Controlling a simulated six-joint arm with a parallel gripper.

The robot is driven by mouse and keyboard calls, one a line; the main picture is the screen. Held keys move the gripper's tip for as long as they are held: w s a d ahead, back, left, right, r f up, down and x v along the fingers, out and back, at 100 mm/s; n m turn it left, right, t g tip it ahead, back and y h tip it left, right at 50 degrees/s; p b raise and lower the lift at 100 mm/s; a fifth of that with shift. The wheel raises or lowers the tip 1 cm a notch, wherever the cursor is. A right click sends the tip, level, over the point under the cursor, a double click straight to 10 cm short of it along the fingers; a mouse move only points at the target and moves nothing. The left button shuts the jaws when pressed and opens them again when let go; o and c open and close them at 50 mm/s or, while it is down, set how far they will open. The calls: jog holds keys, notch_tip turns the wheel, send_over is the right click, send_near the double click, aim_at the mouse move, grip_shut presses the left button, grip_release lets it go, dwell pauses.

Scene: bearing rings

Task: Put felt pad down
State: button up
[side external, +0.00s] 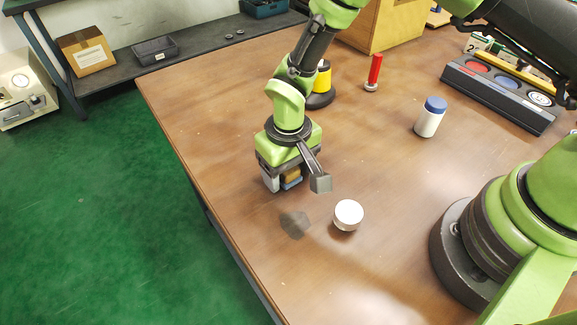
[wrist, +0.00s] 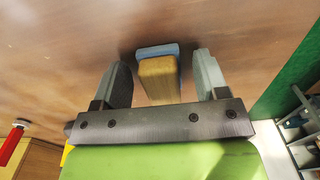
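The felt pad (side external: 292,184) is a blue slab under a wooden block handle (side external: 291,174). It appears to rest on the brown table, near the left edge in the side view. In the wrist view the blue pad (wrist: 158,50) is at the far end of the wooden handle (wrist: 159,80). My gripper (wrist: 163,75) has a finger on each side of the handle, with a visible gap on both sides, so it is open. In the side view my gripper (side external: 283,180) points down over the pad and partly hides it.
A white round piece (side external: 348,214) lies right of my gripper. A blue-capped bottle (side external: 431,118), a red-handled tool (side external: 374,72) and a yellow-and-black object (side external: 321,84) stand farther back. A dark tray (side external: 490,100) with coloured round wells is at the right.

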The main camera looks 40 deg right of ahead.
notch_tip(320, 180, up, 12)
jog(key=shift+r, duration=0.2)
dwell(0.4)
jog(key=s+d+r+m+t+y, duration=0.1)
jog(key=s+d+r+t, duration=0.2)
jog(key=r, duration=0.4)
jog(key=s+d+r+m+y, duration=0.1)
jog(key=s+d+r, duration=0.2)
jog(key=d+r, duration=0.35)
jog(key=s+d+r+m+t, duration=0.2)
jog(key=s+d+r+t, duration=0.1)
jog(key=s, duration=0.7)
jog(key=shift+s+d+r+t, duration=0.15)
jog(key=shift+s+r+t, duration=0.15)
jog(key=shift+r+t, duration=0.5)
